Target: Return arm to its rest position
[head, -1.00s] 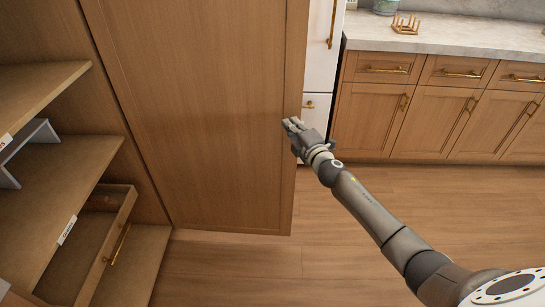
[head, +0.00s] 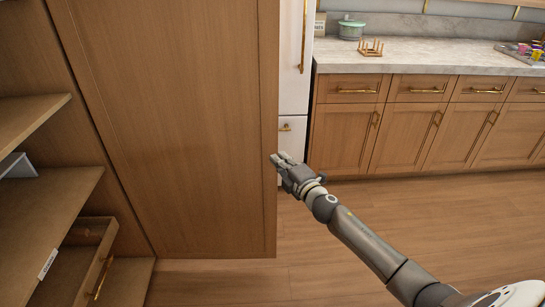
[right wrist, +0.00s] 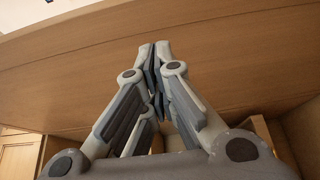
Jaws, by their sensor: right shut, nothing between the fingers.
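My right arm comes in from the lower right of the head view. Its gripper (head: 280,163) is at the right edge of the tall wooden cabinet door (head: 180,130). In the right wrist view the gripper (right wrist: 157,48) is shut, its fingertips together with nothing between them. The wooden door panel (right wrist: 60,60) fills the view behind the fingers; I cannot tell whether they touch it. My left gripper is not in view.
Open shelves (head: 40,210) and a pulled-out drawer (head: 92,262) are at the left. A white fridge (head: 292,85) stands behind the door. A counter (head: 430,65) with drawers and cupboards runs along the back right. The wooden floor (head: 400,205) between is clear.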

